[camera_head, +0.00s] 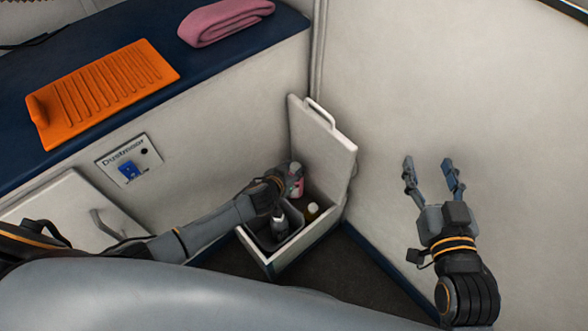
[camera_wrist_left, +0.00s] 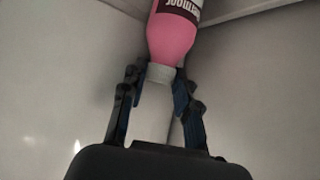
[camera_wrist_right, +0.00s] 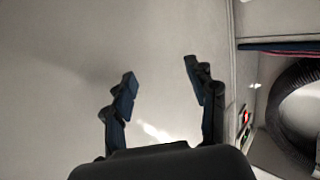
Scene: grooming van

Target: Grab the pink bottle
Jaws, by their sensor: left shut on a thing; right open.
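The pink bottle (camera_head: 299,188) is at the open box in the head view, mostly hidden by my left gripper (camera_head: 283,179). In the left wrist view the pink bottle (camera_wrist_left: 172,38) has a dark label and a pale cap. My left gripper (camera_wrist_left: 160,88) is shut on it at the cap end. My right gripper (camera_head: 432,163) is open and empty in front of the bare wall at the right. In the right wrist view its fingers (camera_wrist_right: 160,85) are apart with nothing between them.
A white box (camera_head: 268,259) with its lid (camera_head: 325,140) raised stands on the dark floor. Inside are a dark bottle (camera_head: 279,222) and an amber bottle with a white cap (camera_head: 312,211). An orange mat (camera_head: 105,88) and a pink towel (camera_head: 225,20) lie on the blue counter.

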